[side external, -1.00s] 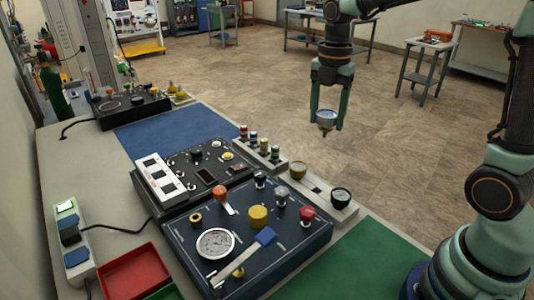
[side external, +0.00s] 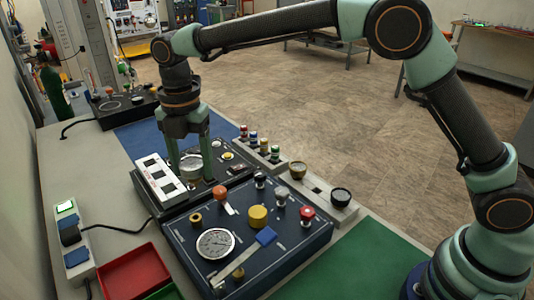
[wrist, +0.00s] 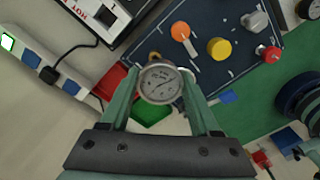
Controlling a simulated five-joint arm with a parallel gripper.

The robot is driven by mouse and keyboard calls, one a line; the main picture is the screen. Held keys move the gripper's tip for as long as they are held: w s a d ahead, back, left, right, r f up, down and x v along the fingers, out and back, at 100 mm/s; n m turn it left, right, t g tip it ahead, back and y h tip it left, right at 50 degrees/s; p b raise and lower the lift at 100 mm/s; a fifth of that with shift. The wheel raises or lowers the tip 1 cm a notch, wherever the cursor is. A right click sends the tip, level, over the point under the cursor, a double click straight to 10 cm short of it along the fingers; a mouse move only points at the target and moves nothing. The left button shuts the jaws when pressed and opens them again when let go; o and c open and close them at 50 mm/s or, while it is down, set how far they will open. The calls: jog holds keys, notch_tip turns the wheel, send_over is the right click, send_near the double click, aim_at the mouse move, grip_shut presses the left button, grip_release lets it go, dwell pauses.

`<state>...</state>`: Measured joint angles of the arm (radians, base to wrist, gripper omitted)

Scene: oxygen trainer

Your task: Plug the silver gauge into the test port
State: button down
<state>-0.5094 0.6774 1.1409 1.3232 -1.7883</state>
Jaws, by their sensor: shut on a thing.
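The silver gauge (side external: 191,167) is a small round gauge held between the two fingers of my gripper (side external: 189,172). In the wrist view its white dial (wrist: 160,84) faces the camera between the fingertips. In the side view the gripper points down over the rear dark panel, next to the white switch strip. A brass ring fitting (side external: 195,219) on the front dark panel (side external: 178,240) may be the test port; I cannot tell for sure. It lies below and a little right of the gripper in the side picture.
A red tray (side external: 134,272) lies at the front left. The green mat (side external: 350,260) is clear.

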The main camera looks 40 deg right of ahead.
jog(key=shift+s+a+f, duration=0.15)
jog(key=shift+a+f, duration=0.05)
jog(key=shift+a, duration=0.7)
jog(key=shift+f, duration=0.1)
jog(key=shift+f, duration=2.9)
jog(key=shift+f, duration=1.6)
jog(key=shift+c, duration=0.2)
grip_release()
